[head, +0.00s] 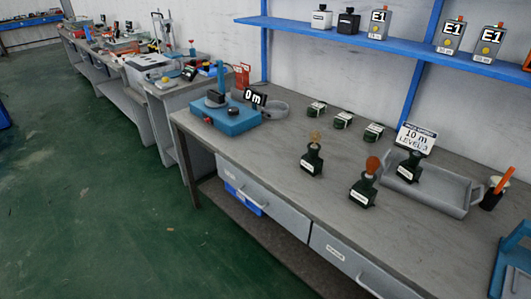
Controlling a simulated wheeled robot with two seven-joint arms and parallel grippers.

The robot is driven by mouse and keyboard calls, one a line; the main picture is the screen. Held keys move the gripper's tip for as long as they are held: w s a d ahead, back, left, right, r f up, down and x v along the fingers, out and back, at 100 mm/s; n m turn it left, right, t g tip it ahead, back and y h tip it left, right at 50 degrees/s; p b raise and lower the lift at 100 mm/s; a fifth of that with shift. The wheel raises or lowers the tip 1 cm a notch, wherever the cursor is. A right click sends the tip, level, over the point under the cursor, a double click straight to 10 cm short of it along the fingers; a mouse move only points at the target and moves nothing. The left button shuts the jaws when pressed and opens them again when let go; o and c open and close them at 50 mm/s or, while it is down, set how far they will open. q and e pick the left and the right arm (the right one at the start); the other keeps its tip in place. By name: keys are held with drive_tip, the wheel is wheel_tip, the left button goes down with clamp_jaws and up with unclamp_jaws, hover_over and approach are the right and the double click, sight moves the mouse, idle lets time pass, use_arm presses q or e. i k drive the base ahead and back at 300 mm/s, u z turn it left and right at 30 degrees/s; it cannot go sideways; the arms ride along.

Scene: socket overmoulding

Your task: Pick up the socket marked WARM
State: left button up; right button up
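Several dark green socket-like pieces with small white labels are on the grey bench. Three low ones stand in a row towards the back: a left one (316,109), a middle one (343,120) and a right one (374,132). Nearer the front, one dark piece has a tan top (312,160) and another has an orange-brown top (363,190). One more dark piece (409,168) stands at the grey tray, below a sign. The labels are too small to read, so I cannot tell which is marked WARM. Neither of my grippers is in view.
The grey tray (452,204) bears a sign (416,138) reading "10 m LEVEL 3". A blue device (225,118) stands at the bench's left end beside a "0 m" sign (255,97). A dark cup (491,200) is at right. The bench's left front is clear. A blue shelf (390,44) runs above.

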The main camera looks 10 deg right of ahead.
sight(311, 163)
drive_tip(key=u, duration=0.2)
drive_tip(key=i, duration=1.05)
drive_tip(key=z, duration=0.75)
